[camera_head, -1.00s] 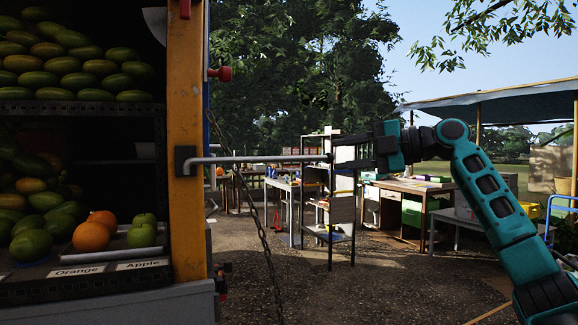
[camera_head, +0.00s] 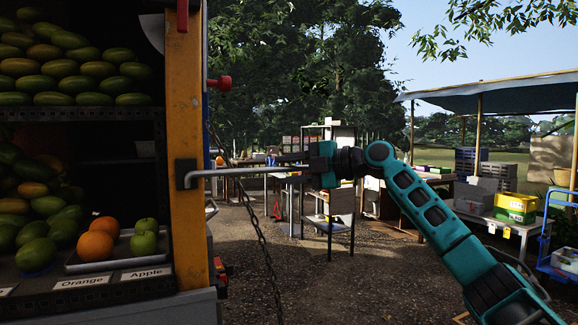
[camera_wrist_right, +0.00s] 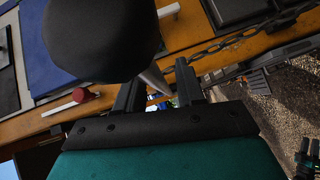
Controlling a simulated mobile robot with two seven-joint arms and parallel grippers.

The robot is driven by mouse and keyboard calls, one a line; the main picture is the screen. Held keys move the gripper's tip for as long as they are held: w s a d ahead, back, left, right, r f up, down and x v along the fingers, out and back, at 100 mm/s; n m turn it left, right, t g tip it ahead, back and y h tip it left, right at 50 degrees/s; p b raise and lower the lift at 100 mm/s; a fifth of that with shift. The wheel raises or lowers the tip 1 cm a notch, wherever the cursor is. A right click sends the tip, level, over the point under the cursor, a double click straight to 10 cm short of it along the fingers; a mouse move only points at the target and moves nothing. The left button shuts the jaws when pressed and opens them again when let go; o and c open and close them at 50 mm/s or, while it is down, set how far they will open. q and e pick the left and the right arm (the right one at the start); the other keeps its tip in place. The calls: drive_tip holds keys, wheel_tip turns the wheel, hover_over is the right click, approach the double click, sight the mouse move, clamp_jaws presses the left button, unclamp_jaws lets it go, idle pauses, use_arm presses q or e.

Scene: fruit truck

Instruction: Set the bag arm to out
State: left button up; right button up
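The bag arm (camera_head: 235,172) is a thin grey metal rod. It runs out sideways from a dark bracket on the truck's yellow post (camera_head: 185,140), near level, toward the right. My right gripper (camera_head: 283,161) is at the rod's outer end, fingers pointing left toward the post. In the right wrist view, a large dark rounded end (camera_wrist_right: 100,38) sits close to the camera, and the tapering rod shows between my two fingers (camera_wrist_right: 160,90). A gap shows between the fingers; firm contact with the rod cannot be told.
The truck's fruit shelves (camera_head: 85,113) fill the left side. A chain (camera_head: 255,225) hangs just right of the post, below the rod. Tables and a blue canopy (camera_head: 500,95) stand farther back. The gravel ground (camera_head: 340,285) at centre is open.

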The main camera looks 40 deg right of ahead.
clamp_jaws()
idle(0.3)
idle(0.3)
